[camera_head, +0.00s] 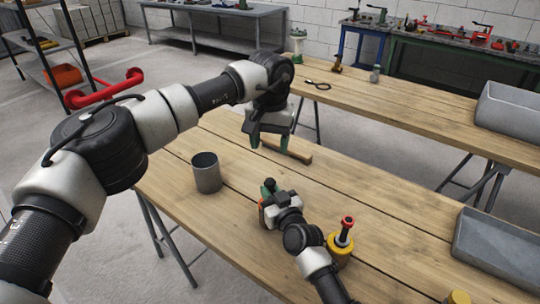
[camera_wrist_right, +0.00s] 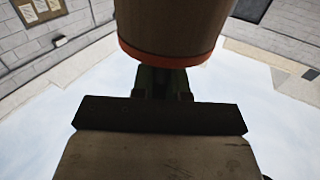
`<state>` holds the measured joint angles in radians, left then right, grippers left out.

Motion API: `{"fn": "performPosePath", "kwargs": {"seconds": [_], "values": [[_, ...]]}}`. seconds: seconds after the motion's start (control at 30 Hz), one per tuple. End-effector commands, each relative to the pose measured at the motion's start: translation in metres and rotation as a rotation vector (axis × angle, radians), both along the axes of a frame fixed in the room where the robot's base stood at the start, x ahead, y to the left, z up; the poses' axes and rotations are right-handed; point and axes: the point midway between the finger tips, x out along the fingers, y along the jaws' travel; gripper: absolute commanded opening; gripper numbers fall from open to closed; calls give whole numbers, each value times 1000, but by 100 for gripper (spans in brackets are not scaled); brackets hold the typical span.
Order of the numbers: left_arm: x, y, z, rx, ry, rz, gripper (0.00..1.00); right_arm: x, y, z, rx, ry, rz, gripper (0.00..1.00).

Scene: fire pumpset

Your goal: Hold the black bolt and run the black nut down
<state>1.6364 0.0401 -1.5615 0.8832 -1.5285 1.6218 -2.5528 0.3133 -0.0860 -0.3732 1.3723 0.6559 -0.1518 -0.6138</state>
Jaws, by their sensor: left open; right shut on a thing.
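My left gripper (camera_head: 268,145) is open and empty, pointing down above the near wooden table. My right gripper (camera_head: 268,200) is low over the same table, nearer the front, and is shut on a small dark piece (camera_head: 270,184) with a rounded top. It looks like the black bolt, but it is too small to be sure. The left gripper is higher and farther back, apart from it. I cannot make out the black nut. In the right wrist view, dark green fingers (camera_wrist_right: 162,82) show partly behind a large brown cylinder with an orange rim (camera_wrist_right: 170,35).
A grey cup (camera_head: 206,174) stands left on the near table (camera_head: 400,240). A wooden bar (camera_head: 287,150) lies behind the grippers. A yellow-based piece with a red top (camera_head: 342,242) stands beside my right arm. A grey tray (camera_head: 495,250) is at right.

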Motion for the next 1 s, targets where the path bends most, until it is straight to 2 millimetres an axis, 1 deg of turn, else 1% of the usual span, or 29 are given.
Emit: {"fn": "performPosePath", "kwargs": {"seconds": [0.1, 0.33, 0.37, 0.5, 0.53, 0.57, 0.87, 1.0], "values": [[0, 0, 5, -1, -1, 0, 58, 0, 0, -1, 0, 1, 0, 0], [0, 0, 6, -1, 0, -1, 58, 0, 0, 0, 0, 1, 0, 0], [0, 0, 6, -1, 0, 0, 58, 0, 0, 0, 0, 1, 0, 16], [0, 0, 6, -1, 0, 0, 58, 0, 0, 0, 0, 1, 0, 37], [0, 0, 6, -1, 0, 0, 58, 0, 0, 0, 0, 1, 0, 42], [0, 0, 6, -1, 0, 0, 58, 0, 0, 0, 0, 1, 0, 44], [0, 0, 6, -1, 0, 0, 58, -2, -1, -1, 0, 1, 0, 44], [0, 0, 6, -1, 0, 0, 58, -15, -8, -2, 0, 2, 0, 44]]}}
